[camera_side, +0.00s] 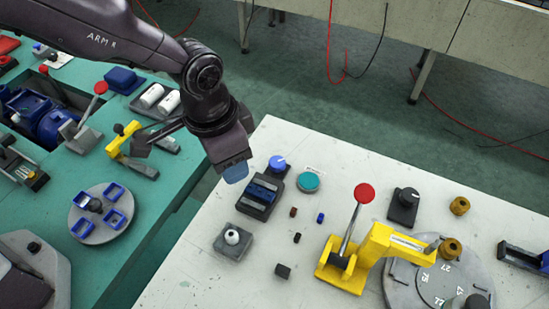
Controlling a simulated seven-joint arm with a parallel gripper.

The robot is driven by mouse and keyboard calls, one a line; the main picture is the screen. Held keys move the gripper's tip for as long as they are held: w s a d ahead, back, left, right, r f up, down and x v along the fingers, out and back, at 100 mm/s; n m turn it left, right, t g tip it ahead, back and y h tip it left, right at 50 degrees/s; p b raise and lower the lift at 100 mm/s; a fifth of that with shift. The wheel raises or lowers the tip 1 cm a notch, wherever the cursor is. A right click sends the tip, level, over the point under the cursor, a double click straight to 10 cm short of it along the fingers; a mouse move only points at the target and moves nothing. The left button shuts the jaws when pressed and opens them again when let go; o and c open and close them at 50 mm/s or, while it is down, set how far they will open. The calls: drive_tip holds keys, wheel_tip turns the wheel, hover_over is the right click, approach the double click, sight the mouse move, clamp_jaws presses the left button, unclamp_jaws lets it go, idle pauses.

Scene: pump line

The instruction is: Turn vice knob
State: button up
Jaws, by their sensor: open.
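A small dark vice (255,203) with blue jaws sits on the white table, left of the table's middle. A round blue knob (277,163) with a white mark on top is at its far end. My gripper (236,173), with pale blue fingertips, hangs up and to the left of the vice in the picture. It points down, apart from the knob, and looks empty. It is open, though the gap between its fingers is hard to see from this side.
A teal disc (309,182) lies right of the knob. A yellow toggle press (372,252) with a red-topped lever stands further right. A grey block with a white ball (232,237) is nearer. A green table (128,255) with other fixtures is at left.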

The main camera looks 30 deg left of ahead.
sight(276, 162)
drive_tip(key=w+d+n+t+h, duration=0.1)
drive_tip(key=w+n+t, duration=0.25)
drive_tip(key=w, duration=0.25)
drive_tip(key=shift+m, duration=0.25)
drive_tip(key=x, duration=1.3)
drive_tip(key=shift+s, duration=0.15)
drive_tip(key=c, duration=0.6)
